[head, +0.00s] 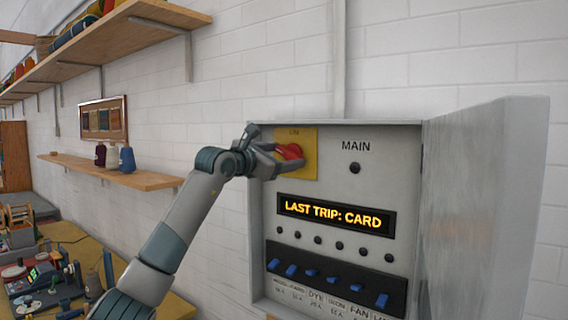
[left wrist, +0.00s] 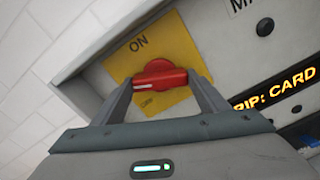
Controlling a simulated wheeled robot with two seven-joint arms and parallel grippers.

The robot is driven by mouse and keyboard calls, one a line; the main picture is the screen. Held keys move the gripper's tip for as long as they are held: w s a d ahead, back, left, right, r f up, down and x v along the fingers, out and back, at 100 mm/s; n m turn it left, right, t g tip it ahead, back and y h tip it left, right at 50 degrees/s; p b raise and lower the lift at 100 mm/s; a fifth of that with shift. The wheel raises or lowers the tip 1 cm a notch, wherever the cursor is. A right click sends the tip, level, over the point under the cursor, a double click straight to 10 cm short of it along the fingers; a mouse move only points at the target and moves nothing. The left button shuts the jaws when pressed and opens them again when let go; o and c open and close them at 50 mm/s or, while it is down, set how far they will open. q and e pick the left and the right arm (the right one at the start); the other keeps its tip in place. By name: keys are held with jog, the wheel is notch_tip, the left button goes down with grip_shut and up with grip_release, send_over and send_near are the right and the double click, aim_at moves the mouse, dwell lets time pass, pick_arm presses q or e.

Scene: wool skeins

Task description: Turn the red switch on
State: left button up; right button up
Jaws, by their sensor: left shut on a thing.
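The red switch (head: 291,152) is a rotary knob on a yellow plate (head: 309,166) marked ON, at the upper left of a grey electrical panel (head: 346,187). In the left wrist view the red switch (left wrist: 158,75) has a white line on its handle, and the word ON stands above it on the plate. My left gripper (head: 288,158) is shut on the red switch, one finger at each end of its handle (left wrist: 157,90). My right gripper is not in view.
The panel's door (head: 482,210) stands open at the right. A lit display (head: 335,216) reads LAST TRIP: CARD, above a row of blue breakers (head: 332,279). A wooden shelf (head: 120,174) with cones is on the wall, left of the panel.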

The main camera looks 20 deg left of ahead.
pick_arm(q)
jog(key=m+b, duration=0.1)
jog(key=m, duration=0.1)
jog(key=shift+m, duration=0.4)
jog(key=m+b, duration=0.1)
jog(key=m, duration=0.2)
jog(key=shift+m+b, duration=0.3)
jog(key=m, duration=0.3)
jog(key=shift+m+b, duration=0.3)
jog(key=shift+b, duration=0.05)
jog(key=shift+m, duration=1.5)
jog(key=o, duration=1)
jog(key=shift+o, duration=0.2)
jog(key=shift+s, duration=0.15)
